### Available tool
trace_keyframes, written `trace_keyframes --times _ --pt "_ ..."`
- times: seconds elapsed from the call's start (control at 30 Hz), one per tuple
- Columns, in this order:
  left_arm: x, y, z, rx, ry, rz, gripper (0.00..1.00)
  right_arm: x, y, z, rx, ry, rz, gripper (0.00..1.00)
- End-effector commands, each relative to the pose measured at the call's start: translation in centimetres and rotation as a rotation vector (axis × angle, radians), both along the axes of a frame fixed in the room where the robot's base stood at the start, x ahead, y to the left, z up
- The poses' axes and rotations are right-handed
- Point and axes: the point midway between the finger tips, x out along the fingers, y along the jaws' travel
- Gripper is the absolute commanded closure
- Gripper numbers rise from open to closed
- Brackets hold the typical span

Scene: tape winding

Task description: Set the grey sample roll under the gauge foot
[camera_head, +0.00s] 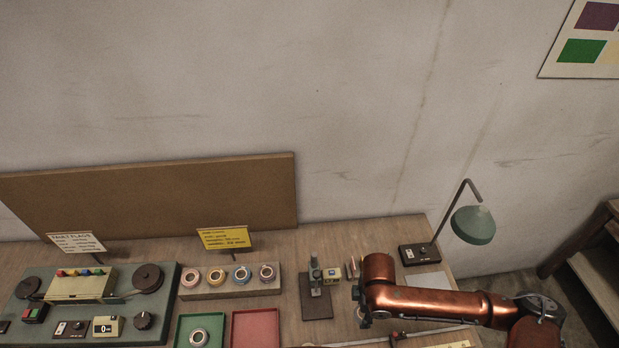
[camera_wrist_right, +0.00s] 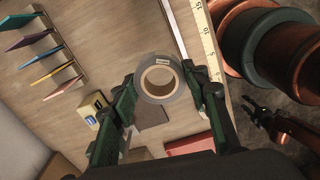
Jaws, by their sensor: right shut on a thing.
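The grey sample roll (camera_wrist_right: 176,91), a grey tape ring with a pale core, is between the fingers of my right gripper (camera_wrist_right: 163,98) in the right wrist view. My right gripper (camera_head: 362,306) is shut on it. In the head view it is right of the gauge (camera_head: 315,278), a small upright stand on a brown base (camera_head: 317,304). The roll cannot be made out there. The base also shows beyond the roll in the right wrist view (camera_wrist_right: 151,117). The foot is too small to tell. What looks like my left gripper (camera_wrist_right: 262,115) is at the right of the wrist view, its jaws unclear.
Left of the gauge stand a rack (camera_head: 230,290) of several tape rolls, a red tray (camera_head: 256,315) and a green tray (camera_head: 181,328) with a roll. The winding machine (camera_head: 155,312) is far left. A lamp (camera_head: 473,224) stands at the right. A ruler (camera_wrist_right: 208,45) edges the table.

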Motion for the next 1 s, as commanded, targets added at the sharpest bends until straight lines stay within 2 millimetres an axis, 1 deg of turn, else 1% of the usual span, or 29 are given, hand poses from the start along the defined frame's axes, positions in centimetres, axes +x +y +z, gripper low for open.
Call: trace_keyframes --times 0.03,0.4,0.6,0.7,0.8,1.0 --pt "-0.1 0.0 -1.3 0.0 0.001 0.0 0.63 0.6 -0.4 -0.3 0.0 -0.003 -0.102 0.75" --pt "-0.5 0.0 -6.0 0.0 0.008 0.0 0.63 2.9 -2.4 2.1 0.001 -0.005 -0.885 0.75" --pt "-0.7 0.0 -8.1 0.001 0.012 0.0 0.63 3.5 -3.3 3.4 0.002 -0.005 -1.247 0.75" --pt "-0.8 0.0 -8.7 0.0 0.014 0.0 0.63 3.6 -3.6 3.8 0.002 -0.005 -1.375 0.75" --pt "-0.9 0.0 -9.1 0.0 0.015 0.0 0.63 3.7 -3.8 4.2 0.003 -0.004 -1.46 0.75" --pt "-0.9 0.0 -9.2 0.0 0.015 0.0 0.63 3.8 -4.0 4.6 0.001 -0.007 -1.518 0.75"
